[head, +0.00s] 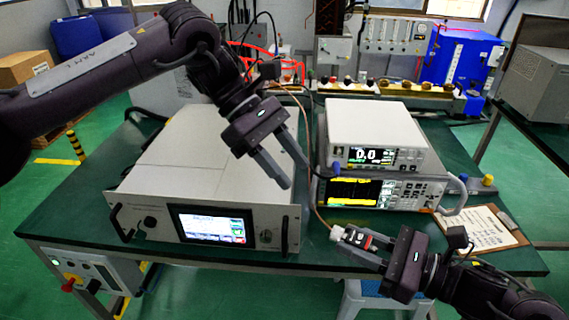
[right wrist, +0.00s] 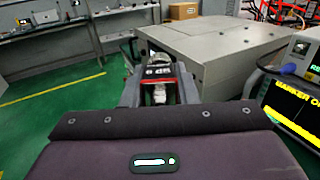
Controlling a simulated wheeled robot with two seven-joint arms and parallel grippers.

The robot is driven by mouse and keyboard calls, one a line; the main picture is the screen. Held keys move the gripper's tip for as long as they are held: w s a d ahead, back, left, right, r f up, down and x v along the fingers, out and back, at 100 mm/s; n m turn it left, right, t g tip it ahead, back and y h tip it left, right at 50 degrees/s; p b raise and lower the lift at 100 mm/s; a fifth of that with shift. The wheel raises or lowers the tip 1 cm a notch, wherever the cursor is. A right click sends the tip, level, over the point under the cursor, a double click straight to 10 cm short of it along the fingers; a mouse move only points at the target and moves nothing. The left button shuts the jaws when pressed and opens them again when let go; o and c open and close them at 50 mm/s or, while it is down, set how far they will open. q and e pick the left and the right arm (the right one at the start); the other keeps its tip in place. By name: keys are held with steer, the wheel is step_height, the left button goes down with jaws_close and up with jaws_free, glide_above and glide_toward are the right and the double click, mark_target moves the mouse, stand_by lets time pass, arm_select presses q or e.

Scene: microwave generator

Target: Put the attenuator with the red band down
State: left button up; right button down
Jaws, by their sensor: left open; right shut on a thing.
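The attenuator with the red band (head: 367,241) is a small dark block with a silver end. My right gripper (head: 355,243) is shut on it near the table's front edge, in front of the stacked instruments. In the right wrist view the attenuator (right wrist: 158,72) sits between the fingers, with the red band partly visible. A thin brown cable (head: 316,208) runs down to its silver end; whether they are joined is unclear. My left gripper (head: 294,177) is open and empty, above the right part of the large grey generator (head: 190,160).
A power meter (head: 375,130) reading 0.0 sits on an analyser (head: 345,192) with a yellow trace. A clipboard (head: 478,230) lies at the table's right. A strip of green table (head: 330,262) is bare at the front. Several fittings stand on a rear shelf.

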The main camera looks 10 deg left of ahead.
arm_select(q)
steer(key=x, duration=1.2)
steer(key=shift+s+a+f, duration=0.15)
steer(key=shift+s+a, duration=0.1)
steer(key=shift+s, duration=0.15)
steer(key=shift+c, duration=0.2)
steer(key=c, duration=0.9)
jaws_close()
arm_select(e)
steer(key=c, duration=1.1)
jaws_free()
steer(key=shift+o, duration=0.2)
